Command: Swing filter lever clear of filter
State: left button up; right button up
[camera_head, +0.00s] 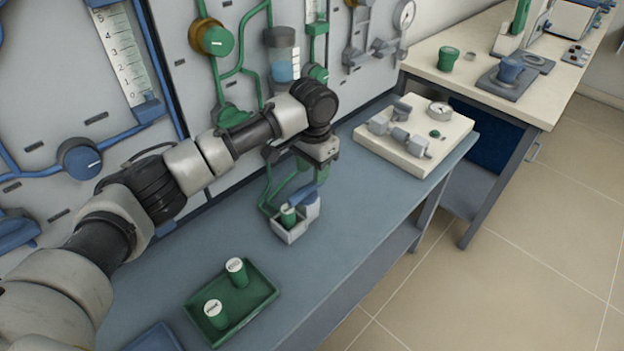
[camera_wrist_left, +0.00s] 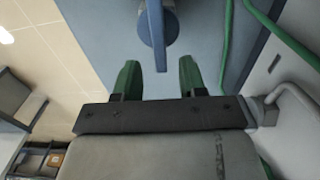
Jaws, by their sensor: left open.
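The filter lever (camera_head: 301,194) is a blue bar on top of a small light-grey filter housing (camera_head: 290,236) on the bench. A green filter cartridge (camera_head: 288,215) with a pale top stands in the housing, close beside the lever. My left gripper (camera_head: 314,172) is just above the lever, pointing down. In the left wrist view, its green fingers (camera_wrist_left: 157,70) are open. The lever (camera_wrist_left: 158,42) reaches between them in the picture, with a gap on both sides. I cannot tell whether its end is at fingertip depth. My right gripper is not in view.
A green tray (camera_head: 258,296) with two green cartridges stands at the front of the bench. A white board (camera_head: 398,160) with fittings and a gauge lies to the right. Pipes and valves line the wall panel (camera_head: 160,45) behind. Bare bench lies right of the housing.

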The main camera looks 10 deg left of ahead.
aim_at(307, 192)
pick_arm(q)
jog(key=shift+f, duration=1.95)
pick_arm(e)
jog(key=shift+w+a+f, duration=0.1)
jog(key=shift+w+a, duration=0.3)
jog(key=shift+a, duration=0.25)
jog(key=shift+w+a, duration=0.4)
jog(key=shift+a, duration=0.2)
pick_arm(q)
grip_shut()
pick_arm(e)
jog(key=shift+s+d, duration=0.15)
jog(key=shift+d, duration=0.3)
